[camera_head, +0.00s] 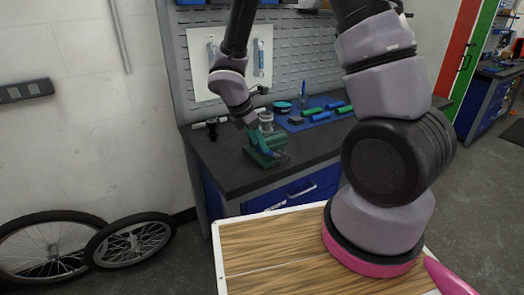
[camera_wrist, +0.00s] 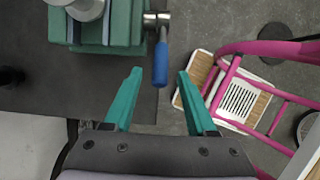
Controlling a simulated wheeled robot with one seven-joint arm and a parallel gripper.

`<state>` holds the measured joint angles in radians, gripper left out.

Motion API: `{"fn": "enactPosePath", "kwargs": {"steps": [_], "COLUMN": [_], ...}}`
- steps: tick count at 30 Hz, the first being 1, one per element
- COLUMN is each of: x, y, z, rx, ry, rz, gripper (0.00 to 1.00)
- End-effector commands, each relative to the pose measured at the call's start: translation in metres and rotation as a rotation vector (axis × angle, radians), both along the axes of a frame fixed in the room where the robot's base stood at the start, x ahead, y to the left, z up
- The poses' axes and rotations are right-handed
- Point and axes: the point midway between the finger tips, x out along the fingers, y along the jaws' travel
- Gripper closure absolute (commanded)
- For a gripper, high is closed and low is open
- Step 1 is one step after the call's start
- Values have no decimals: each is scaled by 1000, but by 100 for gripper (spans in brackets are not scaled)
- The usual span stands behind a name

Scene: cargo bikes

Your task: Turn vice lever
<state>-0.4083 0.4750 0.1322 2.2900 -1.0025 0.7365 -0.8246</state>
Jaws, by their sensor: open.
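The green vice (camera_head: 266,150) is on the dark workbench, near its front edge. It also shows at the upper left of the wrist view (camera_wrist: 92,32). Its lever has a metal head and a blue handle (camera_wrist: 161,62), which points down in the wrist view. My gripper (camera_wrist: 159,72) is open, with two teal fingers. The lower end of the handle appears between the fingertips, with gaps on both sides. I cannot tell the height difference. In the head view, my wrist is above the vice and the lever cannot be made out clearly.
The workbench top (camera_head: 225,172) has a blue mat (camera_head: 318,120) with green and dark blocks behind and right of the vice. A pegboard (camera_head: 290,50) with hanging tools rises behind. Two wheels (camera_head: 130,242) lean by the wall at left. Below the bench is a blue drawer.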

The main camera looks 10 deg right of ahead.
Motion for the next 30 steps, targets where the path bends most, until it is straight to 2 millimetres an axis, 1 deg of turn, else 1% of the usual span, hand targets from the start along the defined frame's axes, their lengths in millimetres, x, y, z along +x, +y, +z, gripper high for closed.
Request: {"fn": "enactPosePath", "kwargs": {"steps": [1, 3, 7, 12, 18, 19, 20, 21, 23, 24, 30], "x": [0, 2, 4, 4, 5, 5, 5, 5, 5, 5, 5], "y": [-3, -7, -12, -15, -15, -15, -15, -15, -15, -15, -14], "z": [-9, -19, -31, -37, -37, -37, -37, -37, -37, -37, -37], "rx": [-2, -2, 0, 0, 1, 1, 1, 1, 1, 1, 1], "ry": [3, 3, 0, -1, -1, -1, -1, -1, -1, -1, -1], "rz": [1, 0, 1, -2, -1, -1, -1, -1, -1, -1, -1], "gripper": [43, 43, 43, 43, 43, 47, 59, 74, 97, 100, 100]}}
